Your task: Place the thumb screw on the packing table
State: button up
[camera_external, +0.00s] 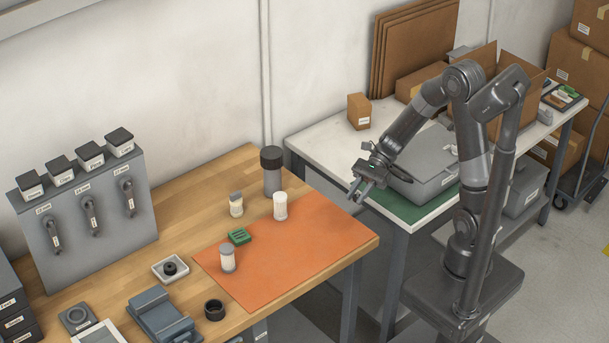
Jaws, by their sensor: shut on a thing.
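My gripper (359,192) is in the air near the front-left edge of the white-topped packing table (322,142), by the gap between it and the wooden bench. It points down and to the left. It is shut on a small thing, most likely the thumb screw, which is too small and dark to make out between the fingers.
A dark-capped grey bottle (272,172) stands behind. A grey panel with handles (88,215) stands farther left. Brown boards (415,45) lean on the wall.

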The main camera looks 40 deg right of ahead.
jog(key=shift+d+r, duration=0.3)
jog(key=shift+d, duration=0.2)
jog(key=w+d+f+m+t+h, duration=0.1)
jog(key=w+d+m+t, duration=0.4)
jog(key=w, duration=0.6)
jog(key=w+d+f+m+t, duration=0.15)
jog(key=w+d+t, duration=0.35)
jog(key=w, duration=0.5)
jog(key=w+d+f+m+t+h, duration=0.1)
jog(key=w+d+m+t+h, duration=0.15)
jog(key=w+d, duration=0.4)
jog(key=w+d+f+m+t+h, duration=0.15)
jog(key=w+d+m, duration=0.25)
jog(key=d, duration=0.6)
jog(key=w+d+f+m+t+h, duration=0.1)
jog(key=w+d+m+t+h, duration=0.15)
jog(key=w+d, duration=0.45)
jog(key=g, duration=0.1)
send_over(326, 146)
jog(key=shift+m+h, duration=0.25)
notch_tip(326, 146, down, 7)
jog(key=shift+f, duration=2)
jog(key=shift+f, duration=0.15)
